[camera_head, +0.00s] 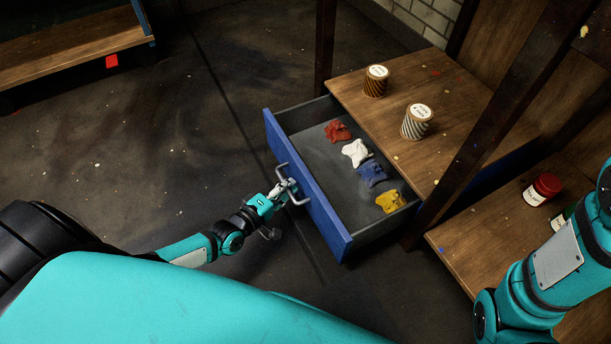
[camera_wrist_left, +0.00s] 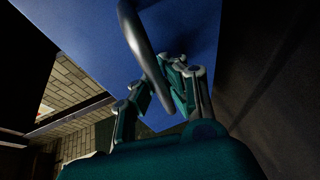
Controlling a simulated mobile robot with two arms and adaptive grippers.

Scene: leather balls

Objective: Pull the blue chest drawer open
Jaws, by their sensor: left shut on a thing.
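The blue chest drawer (camera_head: 315,206) stands well out from under the wooden chest top in the head view. Its grey inside shows, with red, white, blue and yellow crumpled cloth-like pieces lying in a row. My left gripper (camera_head: 286,190) is at the drawer's front, shut on the metal bar handle (camera_head: 298,200). In the left wrist view the handle (camera_wrist_left: 143,40) runs down between the fingers of the left gripper (camera_wrist_left: 160,90), in front of the blue drawer face (camera_wrist_left: 85,40). My right arm comes in at the right edge; its gripper is out of view.
Two spools of cord, one brown (camera_head: 375,82) and one pale (camera_head: 416,122), stand on the chest top (camera_head: 400,84). A red-lidded jar (camera_head: 542,189) is on the wooden surface (camera_head: 462,238) at right. A dark post (camera_head: 490,130) rises by the chest.

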